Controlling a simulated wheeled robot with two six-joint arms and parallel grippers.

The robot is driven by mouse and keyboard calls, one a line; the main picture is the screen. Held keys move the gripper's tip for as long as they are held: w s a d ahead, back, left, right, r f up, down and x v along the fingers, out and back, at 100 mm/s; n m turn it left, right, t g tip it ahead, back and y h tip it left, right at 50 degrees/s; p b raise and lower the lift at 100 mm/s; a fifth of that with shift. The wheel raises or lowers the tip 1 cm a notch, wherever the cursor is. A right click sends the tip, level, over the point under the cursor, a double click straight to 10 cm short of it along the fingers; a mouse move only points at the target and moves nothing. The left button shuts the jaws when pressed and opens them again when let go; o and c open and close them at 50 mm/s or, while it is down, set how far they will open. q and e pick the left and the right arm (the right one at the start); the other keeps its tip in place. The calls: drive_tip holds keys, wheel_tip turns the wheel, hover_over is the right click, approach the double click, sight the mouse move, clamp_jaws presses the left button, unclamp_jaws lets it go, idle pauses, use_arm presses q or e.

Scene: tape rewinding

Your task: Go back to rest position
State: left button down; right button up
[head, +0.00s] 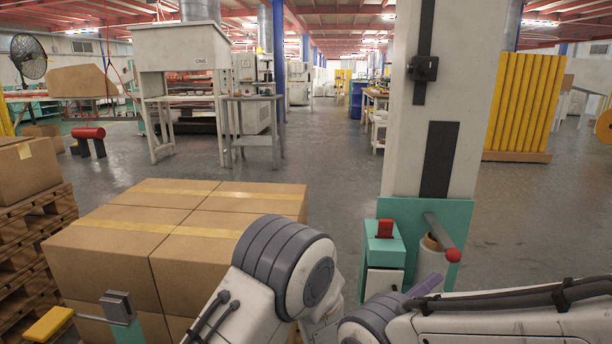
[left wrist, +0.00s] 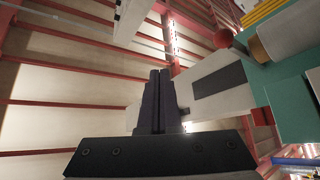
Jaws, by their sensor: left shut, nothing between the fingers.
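My left gripper (left wrist: 158,85) shows in the left wrist view with its two dark fingers together and nothing between them. In the head view its dark fingertips (head: 424,286) show in part in front of the pillar's lower part, near the red-knobbed lever; the rest is mostly hidden behind my arm links. The left wrist view also shows the roofing, the pillar and its teal panel (left wrist: 290,95). My right arm link crosses the lower right of the head view; its gripper is out of view.
Stacked cardboard boxes (head: 160,225) stand in front at left. A pillar (head: 405,140) bears a teal panel (head: 372,215), a lever with a red knob (head: 453,255) and a pale roll (head: 431,262). A pallet stack (head: 40,225) is at far left. Grey floor (head: 335,160) is open beyond.

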use_arm(q)
drive_tip(key=w+a+f+t+y, duration=0.1)
drive_tip(key=w+a+f+y, duration=0.25)
drive_tip(key=y, duration=0.65)
drive_tip(key=s+a+f+g+y, duration=0.2)
drive_tip(key=s+a+y, duration=0.35)
drive_tip(key=a, duration=0.35)
drive_tip(key=s+a+f+m+g+y, duration=0.1)
drive_tip(key=s+a+g+y, duration=0.25)
drive_tip(key=s+a, duration=0.55)
drive_tip(key=s+a+f+m+g+y, duration=0.15)
drive_tip(key=s+a+g, duration=0.35)
drive_tip(key=s, duration=0.7)
wheel_tip(320, 180, up, 35)
drive_tip(key=t+p, duration=0.1)
drive_tip(key=p, duration=3.3)
drive_tip(key=shift+w+a+f+y, duration=0.2)
drive_tip(key=shift+w+a+y, duration=0.15)
drive_tip(key=shift+w+y, duration=0.1)
drive_tip(key=shift+n, duration=0.25)
